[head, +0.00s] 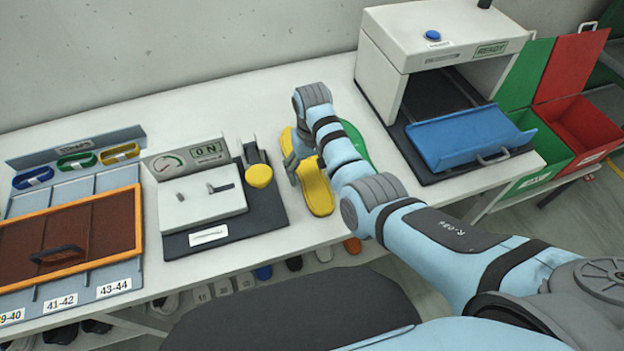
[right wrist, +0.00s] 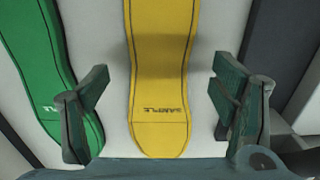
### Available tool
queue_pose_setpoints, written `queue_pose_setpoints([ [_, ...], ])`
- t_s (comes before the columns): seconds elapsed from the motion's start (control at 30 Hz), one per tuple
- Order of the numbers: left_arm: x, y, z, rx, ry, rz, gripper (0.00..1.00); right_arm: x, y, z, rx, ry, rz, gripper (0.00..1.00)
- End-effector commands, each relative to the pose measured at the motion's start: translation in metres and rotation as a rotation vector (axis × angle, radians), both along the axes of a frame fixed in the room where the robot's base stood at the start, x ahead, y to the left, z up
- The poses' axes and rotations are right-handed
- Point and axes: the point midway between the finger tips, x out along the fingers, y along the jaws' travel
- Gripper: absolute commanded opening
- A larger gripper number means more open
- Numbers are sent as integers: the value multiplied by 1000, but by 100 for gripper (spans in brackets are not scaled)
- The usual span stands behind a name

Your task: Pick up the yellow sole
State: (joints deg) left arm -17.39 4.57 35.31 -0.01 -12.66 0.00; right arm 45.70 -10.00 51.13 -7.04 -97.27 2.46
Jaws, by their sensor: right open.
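The yellow sole (head: 318,194) lies flat on the white table in the head view, partly hidden by my right arm and gripper. In the right wrist view the yellow sole (right wrist: 161,95) runs lengthwise between the two fingers, with dark lettering near its end. My right gripper (head: 294,172) is above it. In the right wrist view my right gripper (right wrist: 160,105) is open, one finger on each side of the sole, and empty. My left gripper is not in view.
A green sole (head: 356,143) lies beside the yellow one; it also shows in the right wrist view (right wrist: 38,75). A machine with a gauge (head: 205,208) stands left, a white machine with a blue tray (head: 470,138) right. Green (head: 548,150) and red (head: 577,125) bins stand far right.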

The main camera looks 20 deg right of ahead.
Motion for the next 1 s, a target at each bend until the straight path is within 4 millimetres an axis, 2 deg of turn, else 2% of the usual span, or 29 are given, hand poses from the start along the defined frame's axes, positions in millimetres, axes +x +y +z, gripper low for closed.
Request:
queue_pose_setpoints([
  [0.13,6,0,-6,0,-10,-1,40,-3,0,-25,0,1,-1,80],
  [0.37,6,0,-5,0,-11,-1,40,-3,-1,-26,0,-2,-2,80],
  [0.73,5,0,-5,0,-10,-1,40,-3,-1,-26,0,-1,-3,20],
  [1.0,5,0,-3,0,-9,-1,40,-3,-1,-25,0,-1,-3,19],
])
